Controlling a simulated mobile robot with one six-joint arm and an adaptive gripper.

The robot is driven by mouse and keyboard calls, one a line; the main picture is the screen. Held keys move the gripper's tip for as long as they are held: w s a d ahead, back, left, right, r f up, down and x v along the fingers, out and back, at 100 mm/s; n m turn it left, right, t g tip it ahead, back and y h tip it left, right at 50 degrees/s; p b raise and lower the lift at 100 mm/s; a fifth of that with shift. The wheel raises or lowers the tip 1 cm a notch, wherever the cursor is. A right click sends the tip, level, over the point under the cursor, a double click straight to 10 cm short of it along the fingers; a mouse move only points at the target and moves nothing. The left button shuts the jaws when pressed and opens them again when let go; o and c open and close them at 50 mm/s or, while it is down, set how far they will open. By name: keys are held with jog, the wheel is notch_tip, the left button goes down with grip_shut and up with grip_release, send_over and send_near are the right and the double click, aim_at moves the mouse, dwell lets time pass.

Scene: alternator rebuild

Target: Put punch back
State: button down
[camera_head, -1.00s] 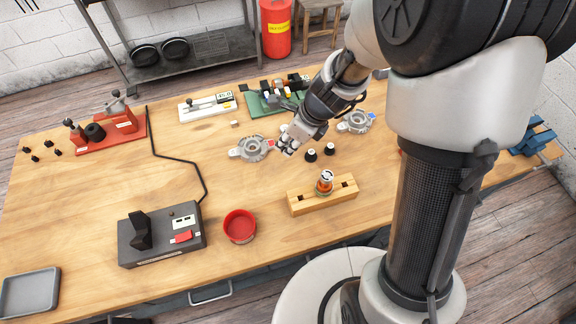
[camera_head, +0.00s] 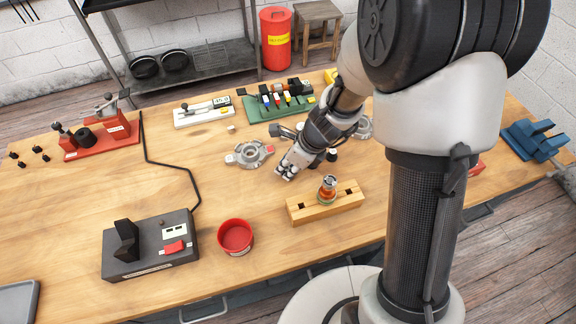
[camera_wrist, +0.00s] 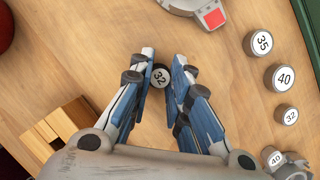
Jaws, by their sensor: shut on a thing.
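My gripper (camera_wrist: 163,72) is shut on a small dark round piece marked 32 (camera_wrist: 161,76); this looks like the punch. In the head view my gripper (camera_head: 287,172) is over the bare tabletop, behind and left of the wooden block, and the held piece cannot be made out there. Other round pieces with number faces stand at the right of the wrist view: one marked 35 (camera_wrist: 262,42), one marked 40 (camera_wrist: 284,78) and a smaller one marked 32 (camera_wrist: 288,115).
The wooden block (camera_head: 298,212) carries a copper-coloured part (camera_head: 327,189). A grey housing (camera_head: 249,153) lies left of my gripper. A red dish (camera_head: 236,237), a black device (camera_head: 150,246) and a green rack (camera_head: 262,111) with coloured items stand around. The table's left middle is clear.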

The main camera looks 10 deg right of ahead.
jog(key=c, duration=1.5)
grip_release()
jog(key=shift+f, duration=0.15)
jog(key=shift+r, duration=0.3)
jog(key=s+d+r+n+p, duration=0.2)
jog(key=r+n+p, duration=0.1)
jog(key=r, duration=0.6)
jog(key=s+d+r+n+p, duration=0.1)
jog(key=s+r+n+p, duration=0.25)
jog(key=r, duration=0.45)
jog(key=s+d+r+n+h, duration=0.1)
jog(key=s+d+r+n, duration=0.1)
jog(key=s+r+n, duration=0.2)
jog(key=s+d+r+n+t+h, duration=0.1)
jog(key=s+d+r+n, duration=0.1)
jog(key=s+r+n, duration=0.2)
jog(key=s+d+r+n+t+h, duration=0.1)
jog(key=s+d+r+n, duration=0.1)
jog(key=s+r+n, duration=0.2)
jog(key=shift+s+r+n+h, duration=0.1)
jog(key=shift+s+n, duration=0.5)
jog(key=shift+n, duration=0.45)
jog(key=shift+s+n+h, duration=0.1)
jog(key=shift+s+n, duration=0.45)
jog(key=shift+n, duration=0.5)
jog(key=shift+s+r+n+h, duration=0.1)
jog(key=shift+s+n, duration=0.5)
jog(key=shift+n, duration=0.45)
